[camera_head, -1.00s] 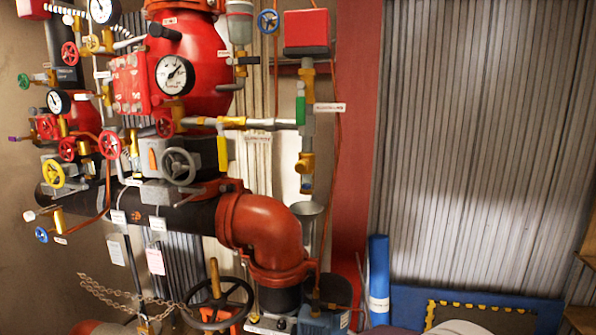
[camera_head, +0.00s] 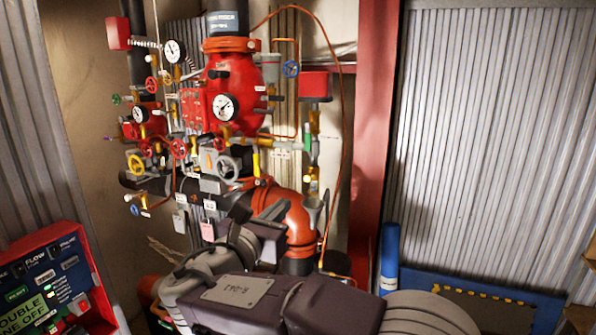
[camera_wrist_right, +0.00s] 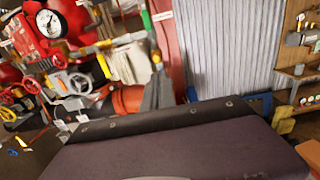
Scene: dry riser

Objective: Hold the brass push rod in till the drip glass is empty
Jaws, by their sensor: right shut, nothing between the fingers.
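The vertical drain line right of the red valve carries a small brass fitting (camera_head: 314,172) with a pale knob at its left. I cannot tell the push rod apart from this fitting. A grey funnel cup (camera_head: 313,207) sits below it. I cannot make out the drip glass or any water level at this size. My right gripper (camera_head: 260,216) is shut and empty, in front of the orange pipe elbow (camera_head: 296,222), left of and lower than the brass fitting, apart from it. In the right wrist view a dark part of my own arm covers the bottom. My left gripper is not in view.
The red valve (camera_head: 232,95) with gauges and handwheels stands behind my arm. A red post (camera_head: 374,130) and blue roll (camera_head: 390,255) stand to the right. A red-framed control panel (camera_head: 58,275) is at lower left. A copper tube (camera_head: 343,110) loops beside the drain line.

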